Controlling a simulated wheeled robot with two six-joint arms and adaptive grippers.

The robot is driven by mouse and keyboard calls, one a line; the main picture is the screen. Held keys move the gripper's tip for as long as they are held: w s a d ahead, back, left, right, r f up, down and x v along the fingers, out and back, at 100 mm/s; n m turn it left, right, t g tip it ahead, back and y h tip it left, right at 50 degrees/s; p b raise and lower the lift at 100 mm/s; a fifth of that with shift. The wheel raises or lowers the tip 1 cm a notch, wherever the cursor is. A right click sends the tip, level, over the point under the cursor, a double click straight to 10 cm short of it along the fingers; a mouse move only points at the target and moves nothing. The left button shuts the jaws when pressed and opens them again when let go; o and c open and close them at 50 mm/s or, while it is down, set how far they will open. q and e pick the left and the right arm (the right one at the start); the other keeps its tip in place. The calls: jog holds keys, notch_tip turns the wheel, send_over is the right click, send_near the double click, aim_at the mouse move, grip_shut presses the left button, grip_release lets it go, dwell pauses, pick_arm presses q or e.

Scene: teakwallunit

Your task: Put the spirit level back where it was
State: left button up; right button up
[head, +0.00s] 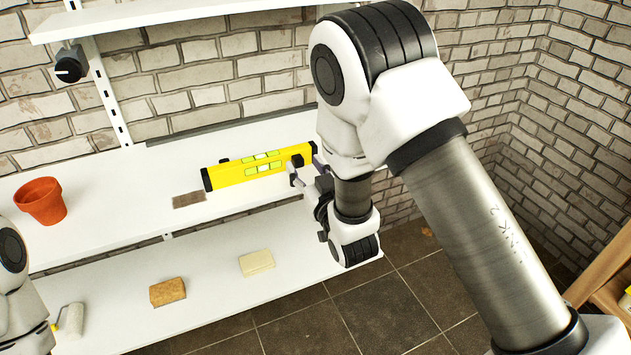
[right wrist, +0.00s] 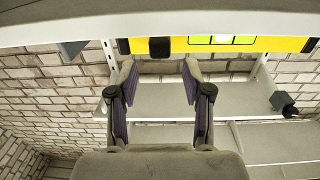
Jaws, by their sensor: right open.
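The yellow spirit level (head: 236,173) with green vials and black end caps is on its long edge at the upper white shelf, slanting up to the right in the head view. I cannot tell whether its lower edge rests fully on the board. My right gripper (head: 306,168) is at the level's right end. In the right wrist view the level (right wrist: 280,43) crosses the top, and my right gripper (right wrist: 159,78) has its fingers spread with a clear gap, holding nothing. My left gripper is out of view; only part of my left arm shows at the left edge.
A terracotta pot (head: 41,201) stands left on the upper shelf (head: 110,215). A flat brown-grey patch (head: 188,200) lies before the level. The lower shelf holds a sponge (head: 167,291), a pale block (head: 257,262) and a paint roller (head: 71,320). Another shelf (head: 150,12) hangs above.

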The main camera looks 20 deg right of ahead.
jog(key=s+p, duration=0.5)
jog(key=s, duration=0.6)
jog(key=s+d+f+g+h, duration=0.15)
jog(key=s+f+g, duration=0.3)
jog(key=f, duration=0.45)
jog(key=s+d+f+g, duration=0.25)
jog(key=f+g, duration=0.25)
jog(key=f, duration=0.4)
jog(key=s+f+g, duration=0.4)
jog(key=s+f, duration=0.1)
jog(key=s, duration=0.3)
jog(key=s+f+g+y, duration=0.1)
jog(key=s+f+g, duration=0.3)
jog(key=s, duration=0.5)
jog(key=shift+s+f, duration=0.2)
jog(key=shift+f, duration=0.15)
jog(key=shift+g, duration=0.25)
